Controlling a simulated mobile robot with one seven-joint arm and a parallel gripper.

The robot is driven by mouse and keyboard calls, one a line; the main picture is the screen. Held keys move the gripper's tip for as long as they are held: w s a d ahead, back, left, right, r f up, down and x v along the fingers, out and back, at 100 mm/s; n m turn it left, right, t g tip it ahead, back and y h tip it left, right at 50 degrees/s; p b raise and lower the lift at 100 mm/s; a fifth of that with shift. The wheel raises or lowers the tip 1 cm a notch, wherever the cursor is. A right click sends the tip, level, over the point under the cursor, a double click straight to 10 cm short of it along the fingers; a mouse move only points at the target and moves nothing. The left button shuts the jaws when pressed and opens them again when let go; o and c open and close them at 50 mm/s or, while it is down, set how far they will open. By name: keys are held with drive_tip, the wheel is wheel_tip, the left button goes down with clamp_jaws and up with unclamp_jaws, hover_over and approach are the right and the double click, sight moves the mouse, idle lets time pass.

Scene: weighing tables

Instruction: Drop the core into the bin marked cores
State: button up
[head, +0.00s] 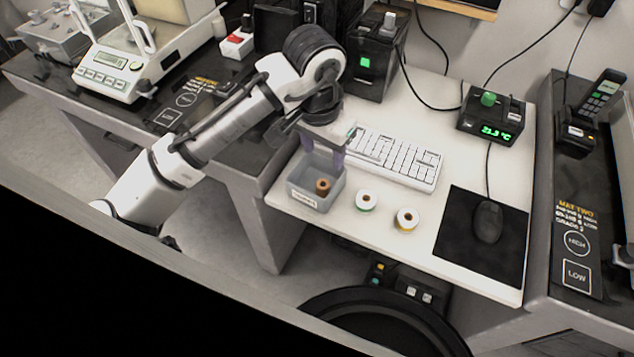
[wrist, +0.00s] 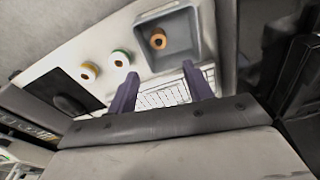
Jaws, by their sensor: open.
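The core, a small brown hollow cylinder (head: 323,186), stands inside a grey bin (head: 300,196) at the left front of the white table. The bin has a white label on its front, too small to read here. The wrist view shows the core (wrist: 158,41) on the floor of the bin (wrist: 204,50), near one side wall. My gripper (head: 322,150) is above the rear of the bin, between it and the keyboard. Its two purple fingers (wrist: 162,85) are apart with nothing between them in the wrist view.
A green-rimmed spool (head: 366,200) and a yellow-rimmed spool (head: 407,219) stand right of the bin. A white keyboard (head: 400,160) lies behind them. A mouse (head: 488,222) rests on a black mat (head: 462,235). Bare table lies between spools and mat.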

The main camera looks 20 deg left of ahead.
wheel_tip(320, 180, up, 13)
drive_tip(key=s, duration=0.1)
drive_tip(key=shift+s+a+r, duration=0.15)
drive_tip(key=shift+s+a, duration=0.05)
drive_tip(key=shift+s, duration=0.1)
